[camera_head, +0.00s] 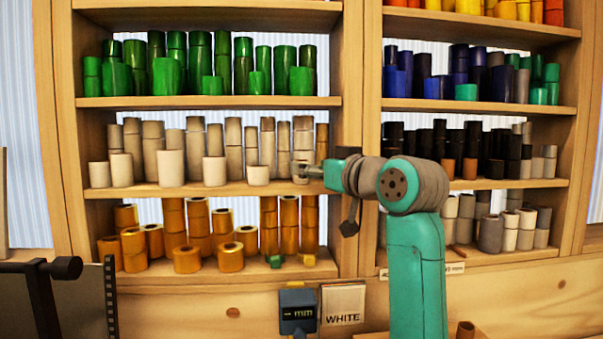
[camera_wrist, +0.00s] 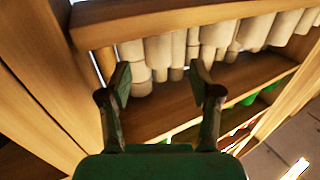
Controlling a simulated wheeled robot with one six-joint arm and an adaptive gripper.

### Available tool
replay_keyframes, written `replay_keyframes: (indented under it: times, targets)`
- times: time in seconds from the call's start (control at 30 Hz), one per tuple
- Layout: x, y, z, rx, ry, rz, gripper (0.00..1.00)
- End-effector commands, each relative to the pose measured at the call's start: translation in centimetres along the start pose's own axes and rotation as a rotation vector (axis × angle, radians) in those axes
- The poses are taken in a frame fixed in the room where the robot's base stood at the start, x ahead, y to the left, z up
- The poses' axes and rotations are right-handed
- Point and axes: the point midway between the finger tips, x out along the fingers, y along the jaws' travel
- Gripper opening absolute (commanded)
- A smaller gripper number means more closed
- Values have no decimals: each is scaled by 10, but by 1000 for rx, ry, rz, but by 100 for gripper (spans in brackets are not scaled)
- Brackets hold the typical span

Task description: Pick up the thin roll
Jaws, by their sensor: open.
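Pale cream rolls (camera_head: 205,150) of several widths stand on the middle shelf of the left bookcase. Narrow ones (camera_head: 303,130) stand at the right end of that row, by my gripper (camera_head: 308,171). I cannot tell which single roll is the thin one. In the wrist view, which looks upside down, my gripper (camera_wrist: 160,84) is open with its two fingers apart. Pale rolls (camera_wrist: 160,62) show beyond and between the fingertips. Nothing is held between them. My gripper's tips are small and partly blended with the rolls in the head view.
The shelf board (camera_wrist: 180,18) and a wooden upright (camera_head: 358,60) border the row closely. Green rolls (camera_head: 165,75) stand on the shelf above and golden rolls (camera_head: 187,260) below. A WHITE sign (camera_head: 343,304) hangs below.

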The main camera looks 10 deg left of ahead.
Motion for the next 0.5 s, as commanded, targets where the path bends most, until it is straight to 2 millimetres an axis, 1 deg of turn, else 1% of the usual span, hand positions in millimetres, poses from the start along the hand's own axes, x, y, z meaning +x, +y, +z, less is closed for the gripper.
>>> replay_keyframes:
  times: [0.13, 0.3, 0.4, 0.5]
  targets:
    - [11, 1, -3, 0, 1, 0, 63]
    - [36, 3, -8, 0, -1, -1, 63]
    - [47, 3, -8, 1, 0, -1, 63]
    - [52, 3, -7, 0, -1, -1, 63]
